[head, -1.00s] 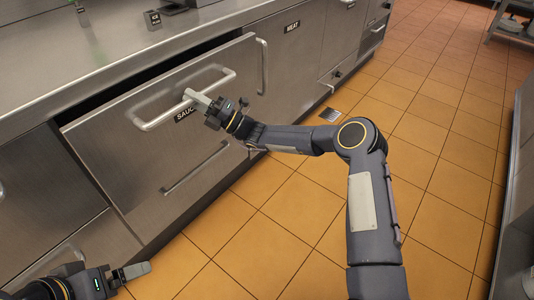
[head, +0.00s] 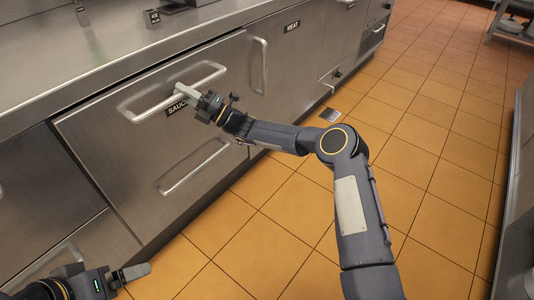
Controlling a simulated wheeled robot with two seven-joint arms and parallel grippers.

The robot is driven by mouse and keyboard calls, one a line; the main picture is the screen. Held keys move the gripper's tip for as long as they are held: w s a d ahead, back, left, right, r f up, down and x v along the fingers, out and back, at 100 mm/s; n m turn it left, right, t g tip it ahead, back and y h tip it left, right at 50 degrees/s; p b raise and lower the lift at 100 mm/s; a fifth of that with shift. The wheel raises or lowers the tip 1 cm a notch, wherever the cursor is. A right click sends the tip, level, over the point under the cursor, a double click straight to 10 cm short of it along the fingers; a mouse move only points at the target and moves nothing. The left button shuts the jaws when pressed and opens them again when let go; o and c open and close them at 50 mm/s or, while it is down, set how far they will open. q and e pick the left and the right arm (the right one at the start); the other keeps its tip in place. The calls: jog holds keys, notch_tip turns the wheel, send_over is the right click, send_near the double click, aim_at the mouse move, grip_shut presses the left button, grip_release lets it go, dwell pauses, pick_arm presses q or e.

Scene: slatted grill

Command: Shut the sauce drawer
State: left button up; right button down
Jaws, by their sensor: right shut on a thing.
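The sauce drawer (head: 150,140) is a steel front with a label reading SAUCE (head: 177,107), partly covered by my gripper. Its front looks flush or nearly flush under the counter, with no wide dark gap above it. My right gripper (head: 184,92) is shut on the drawer's long bar handle (head: 150,108), near the handle's right half. My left gripper (head: 136,271) is at the lower left, low in front of the cabinets and away from the sauce drawer. Its fingers show only from one side, so I cannot tell its opening.
A steel counter (head: 120,50) runs above the drawers. Another handle (head: 195,167) sits below the sauce drawer's handle. The MEAT cabinet (head: 292,60) is to the right. The tiled floor (head: 270,235) is clear. A steel unit stands at the right edge.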

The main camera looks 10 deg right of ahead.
aim_at(172, 87)
jog(key=shift+w+a, duration=0.3)
jog(key=shift+w, duration=0.1)
jog(key=shift+a, duration=0.1)
jog(key=shift+w+a+f+b, duration=0.1)
jog(key=shift+w+a+b, duration=0.4)
jog(key=shift+w, duration=0.25)
jog(key=c, duration=1.6)
grip_release()
jog(key=shift+w+a, duration=0.1)
jog(key=shift+w, duration=0.05)
jog(key=shift+o, duration=0.2)
jog(key=v, duration=0.7)
jog(key=shift+d, duration=0.35)
jog(key=shift+p, duration=0.3)
